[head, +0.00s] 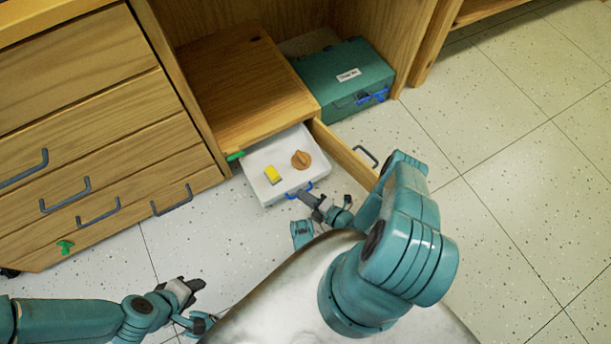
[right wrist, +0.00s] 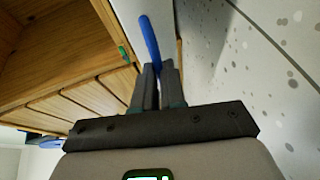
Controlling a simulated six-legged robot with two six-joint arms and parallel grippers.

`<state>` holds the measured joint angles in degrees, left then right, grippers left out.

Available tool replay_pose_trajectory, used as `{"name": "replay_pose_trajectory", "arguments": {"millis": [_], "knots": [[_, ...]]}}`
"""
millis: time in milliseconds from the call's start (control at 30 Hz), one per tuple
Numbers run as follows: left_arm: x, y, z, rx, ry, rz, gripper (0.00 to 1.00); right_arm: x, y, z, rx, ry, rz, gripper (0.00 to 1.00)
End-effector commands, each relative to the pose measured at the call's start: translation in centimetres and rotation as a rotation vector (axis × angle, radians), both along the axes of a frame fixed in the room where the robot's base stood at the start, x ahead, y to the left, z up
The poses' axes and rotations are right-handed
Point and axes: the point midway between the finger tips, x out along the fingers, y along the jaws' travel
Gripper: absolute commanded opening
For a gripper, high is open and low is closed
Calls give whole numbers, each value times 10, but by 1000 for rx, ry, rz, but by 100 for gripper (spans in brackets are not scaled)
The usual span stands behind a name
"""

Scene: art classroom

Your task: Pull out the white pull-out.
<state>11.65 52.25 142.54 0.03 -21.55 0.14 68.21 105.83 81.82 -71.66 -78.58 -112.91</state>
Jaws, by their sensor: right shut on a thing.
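The white pull-out (head: 262,160) sticks out from under a wooden box in the open cabinet bay. A yellow block (head: 272,174) and a round wooden piece (head: 301,160) lie on it. Its blue handle (head: 300,191) is at its front edge. My right gripper (head: 309,197) is at that handle; in the right wrist view its jaws (right wrist: 158,85) are shut on the blue handle (right wrist: 150,42). My left gripper (head: 193,287) is low over the floor at the left, away from the pull-out; whether its jaws are open is unclear.
A drawer cabinet (head: 95,110) with dark handles is at the left. Speckled floor (head: 530,190) is free at the right.

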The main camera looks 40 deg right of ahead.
Motion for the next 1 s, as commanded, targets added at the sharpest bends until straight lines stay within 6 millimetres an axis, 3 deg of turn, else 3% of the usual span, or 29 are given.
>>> {"name": "replay_pose_trajectory", "arguments": {"millis": [367,400,433,467,1000], "knots": [[0,0,0,0,0,0,38,2,-3,1,-4,-3,-4,0],[0,0,0,0,0,0,38,2,-3,1,-4,-3,-4,23],[0,0,0,0,0,0,38,2,-3,1,-4,-3,-4,33],[0,0,0,0,0,0,38,1,-3,1,-5,-2,-4,36],[0,0,-1,0,-1,0,38,1,-4,1,-3,-1,0,36]]}}
